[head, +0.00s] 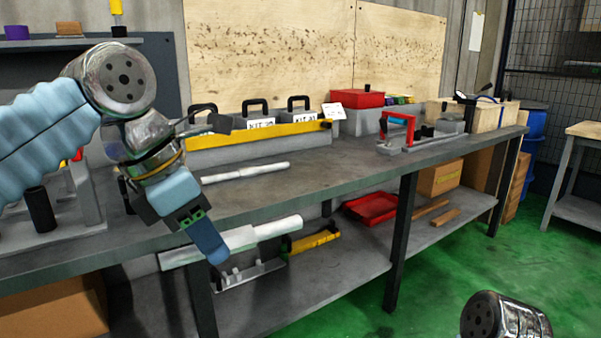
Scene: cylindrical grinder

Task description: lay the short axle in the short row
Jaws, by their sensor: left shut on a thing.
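My left gripper (208,238) points down in front of the bench's front edge. It is shut on a pale, stepped axle (258,235), which lies across the fingers, roughly level and clear of the bench. A second pale axle (245,172) lies on the bench top behind it. I cannot tell from this view which of the two is shorter. A grey rack with upright prongs (250,274) shows below the held axle, seemingly on the lower shelf. I cannot tell which row is the short one. My right gripper is out of view; only part of my right arm shows at the bottom right.
A long grey and yellow holder (262,137) with black-handled blocks stands at the bench's back. A red-handled fixture (398,130) and a red-lidded box (357,99) are to the right. A red tray (371,207) and yellow bar (312,242) are below. The bench's middle (330,165) is clear.

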